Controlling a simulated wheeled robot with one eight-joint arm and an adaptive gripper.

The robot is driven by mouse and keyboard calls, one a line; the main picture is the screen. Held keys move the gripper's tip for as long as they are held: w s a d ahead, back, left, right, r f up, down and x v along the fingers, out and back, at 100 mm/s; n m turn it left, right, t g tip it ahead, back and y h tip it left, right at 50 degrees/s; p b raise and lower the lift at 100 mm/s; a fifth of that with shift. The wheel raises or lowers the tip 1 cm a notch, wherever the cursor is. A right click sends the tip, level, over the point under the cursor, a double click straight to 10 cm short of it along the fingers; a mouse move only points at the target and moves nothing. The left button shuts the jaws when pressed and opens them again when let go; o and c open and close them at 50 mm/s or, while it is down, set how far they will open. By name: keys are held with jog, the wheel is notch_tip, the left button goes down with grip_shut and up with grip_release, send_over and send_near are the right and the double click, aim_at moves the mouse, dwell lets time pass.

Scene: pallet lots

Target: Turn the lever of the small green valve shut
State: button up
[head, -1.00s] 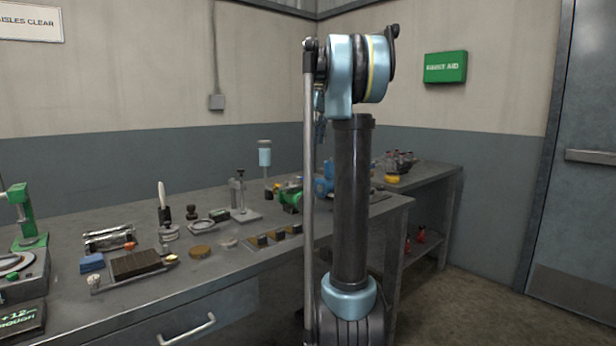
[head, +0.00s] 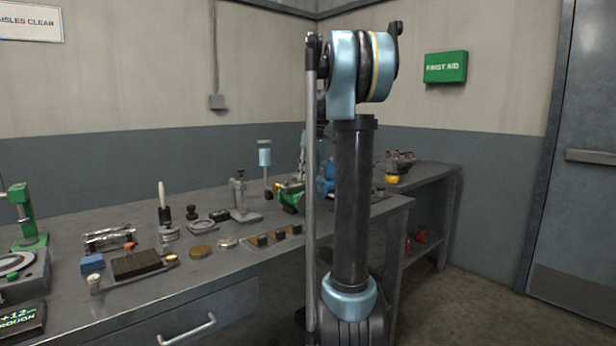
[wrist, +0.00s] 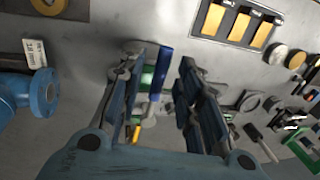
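The small green valve (wrist: 148,76) shows in the wrist view between my gripper's fingers, partly hidden by the left finger. A blue bar (wrist: 164,64), which looks like its lever, stands beside the green part. My gripper (wrist: 161,58) is open, with one finger on each side of the green and blue parts. I cannot tell whether either finger touches them. In the head view a green item (head: 291,199), probably the same valve, sits on the bench just left of my arm. My gripper is mostly hidden there behind my own arm.
A larger blue flanged valve (wrist: 42,92) stands close on the left in the wrist view. A tray with yellow-topped blocks (wrist: 240,22) lies beyond the fingers. Round discs, a brush and other tools crowd the right side. The grey bench (head: 235,262) has bare space along its front edge.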

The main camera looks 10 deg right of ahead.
jog(key=shift+c, duration=0.2)
grip_shut()
